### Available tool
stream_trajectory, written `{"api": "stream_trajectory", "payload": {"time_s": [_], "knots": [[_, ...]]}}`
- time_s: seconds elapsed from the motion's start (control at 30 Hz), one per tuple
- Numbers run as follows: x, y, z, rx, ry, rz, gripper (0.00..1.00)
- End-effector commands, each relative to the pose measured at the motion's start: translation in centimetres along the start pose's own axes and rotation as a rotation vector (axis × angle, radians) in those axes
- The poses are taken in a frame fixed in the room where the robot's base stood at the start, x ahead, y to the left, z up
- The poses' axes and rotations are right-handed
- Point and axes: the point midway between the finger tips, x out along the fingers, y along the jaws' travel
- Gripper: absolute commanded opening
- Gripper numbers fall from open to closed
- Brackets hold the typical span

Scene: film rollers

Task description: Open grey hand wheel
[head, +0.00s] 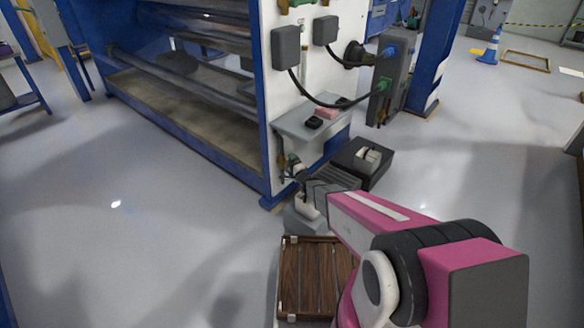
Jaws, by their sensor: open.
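My pink arm reaches in from the lower right. My gripper (306,183) is at its far end, small and dark, beside the lower front corner of the blue and white machine (290,90). It is open, and nothing shows clearly between its fingers. A small cluster of fittings (290,163) sits on the machine's corner just above and left of the gripper. I cannot make out a grey hand wheel for certain; it may be among these fittings or partly hidden by the gripper.
A grey shelf (293,122) juts from the white panel above the gripper. A dark box (352,170) stands on the floor to the right. A brown slatted wooden crate (300,280) lies below the arm. Open grey floor (130,240) spreads to the left.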

Motion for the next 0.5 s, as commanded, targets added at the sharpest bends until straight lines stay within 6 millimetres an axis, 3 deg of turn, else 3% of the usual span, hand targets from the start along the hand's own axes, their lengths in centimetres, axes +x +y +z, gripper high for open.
{"api": "stream_trajectory", "payload": {"time_s": [0.2,0.5], "knots": [[-0.6,-4.4,0.6,0.002,-0.002,-0.011,1.0],[-2.9,-8.0,6.3,-0.002,-0.001,-0.013,1.0]]}}
